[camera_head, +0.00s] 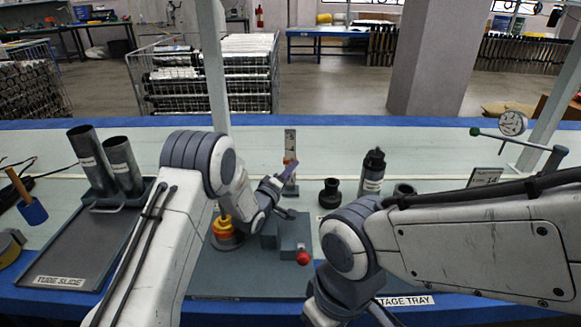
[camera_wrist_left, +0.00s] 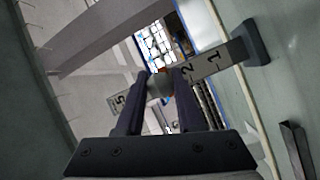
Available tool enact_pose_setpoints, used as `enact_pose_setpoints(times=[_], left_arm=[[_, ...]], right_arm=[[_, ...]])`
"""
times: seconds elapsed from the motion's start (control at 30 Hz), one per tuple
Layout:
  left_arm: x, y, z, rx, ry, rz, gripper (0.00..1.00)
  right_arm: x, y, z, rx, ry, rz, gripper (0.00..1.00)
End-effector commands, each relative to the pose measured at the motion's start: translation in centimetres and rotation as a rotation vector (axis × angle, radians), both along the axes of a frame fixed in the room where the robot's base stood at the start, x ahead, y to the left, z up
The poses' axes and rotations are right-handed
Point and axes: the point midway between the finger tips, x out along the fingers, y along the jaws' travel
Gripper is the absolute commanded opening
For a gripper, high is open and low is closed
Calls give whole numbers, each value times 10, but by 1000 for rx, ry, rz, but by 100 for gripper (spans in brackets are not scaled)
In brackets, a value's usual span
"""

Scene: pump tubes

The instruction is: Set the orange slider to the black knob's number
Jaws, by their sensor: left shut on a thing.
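An upright pale scale plate (camera_head: 290,141) stands at the back middle of the bench, with an orange slider (camera_head: 289,161) on it. My left gripper (camera_head: 284,168) is at the slider, its fingers on either side. In the left wrist view, the fingers of my left gripper (camera_wrist_left: 160,78) are closed on the slider's grey knob (camera_wrist_left: 159,87), with a bit of orange (camera_wrist_left: 165,69) behind. The scale (camera_wrist_left: 205,65) shows 5 on the left and 2 and 1 on the right; fingers and knob hide the numbers between. I cannot tell which part is the black knob or read its number. My right gripper is out of view.
Dark cylinders (camera_head: 373,172) stand to the right. Two tubes (camera_head: 122,165) stand at a tray (camera_head: 75,245) on the left. A dial gauge (camera_head: 512,123) is at the right.

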Motion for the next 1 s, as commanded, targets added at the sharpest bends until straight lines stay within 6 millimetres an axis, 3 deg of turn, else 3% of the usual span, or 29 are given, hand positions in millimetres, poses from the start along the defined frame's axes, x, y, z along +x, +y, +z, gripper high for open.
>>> enact_pose_setpoints(times=[0.03, 0.3, 0.33, 0.4, 0.77, 1.0], left_arm=[[0, 1, -7, 1, 2, 1, 0], [0, 1, -4, 1, 2, 1, 0], [0, 1, -4, 1, 2, 1, 44], [0, 1, -4, 1, 1, 2, 67], [-2, 2, -3, 0, 1, 0, 67], [-32, 17, -3, 1, 4, 3, 67]], right_arm=[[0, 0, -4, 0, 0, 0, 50], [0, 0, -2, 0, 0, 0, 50], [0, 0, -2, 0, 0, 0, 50], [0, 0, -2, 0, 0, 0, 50], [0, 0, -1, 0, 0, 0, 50], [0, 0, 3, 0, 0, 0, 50]])
